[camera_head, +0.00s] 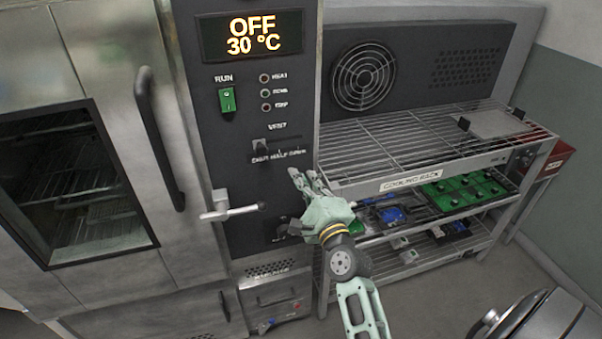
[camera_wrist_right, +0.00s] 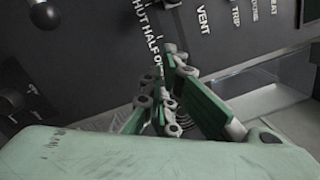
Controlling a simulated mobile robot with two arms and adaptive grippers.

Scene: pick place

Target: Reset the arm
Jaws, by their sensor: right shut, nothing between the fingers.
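My right gripper (camera_head: 303,180) is in front of the oven's control panel, just left of the cooling rack's front corner. It is pale green and its fingers point up and left toward the panel. The fingers also show in the right wrist view (camera_wrist_right: 172,100), close together with nothing between them. The vent lever (camera_head: 262,146) is on the panel above the fingertips. A gap to the panel cannot be judged exactly. My left gripper is not in view.
The oven door (camera_head: 120,110) with a window is at left; its metal latch handle (camera_head: 228,210) sticks out left of my gripper. The display (camera_head: 252,34) reads OFF, 30 °C. A cooling rack (camera_head: 400,150) stands at right with green boards (camera_head: 462,190) on a lower shelf.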

